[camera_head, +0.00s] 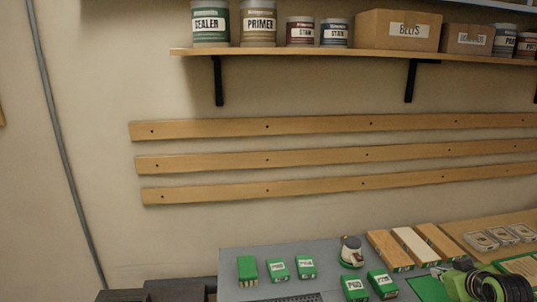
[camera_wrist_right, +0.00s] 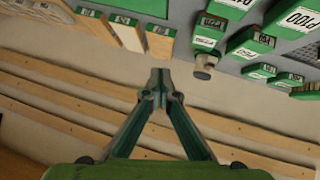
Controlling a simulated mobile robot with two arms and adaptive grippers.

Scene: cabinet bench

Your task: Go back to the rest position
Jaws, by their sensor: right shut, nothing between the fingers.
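My right gripper (camera_wrist_right: 161,84) is shut and empty in the wrist view. Its two dark green fingers meet at the tips, with the wall behind them. In the head view, a green and black part of my right arm shows at the lower right, over the bench. The fingertips are hard to make out there. My left gripper is not in view.
The grey bench (camera_head: 232,284) carries several green boxes, a small sander-like tool (camera_head: 351,251) and wooden blocks (camera_head: 411,246). Wall rails (camera_head: 318,127) run above it. A shelf (camera_head: 290,51) with cans and a BELTS box (camera_head: 398,30) hangs higher. The wall left of the rails is mostly clear.

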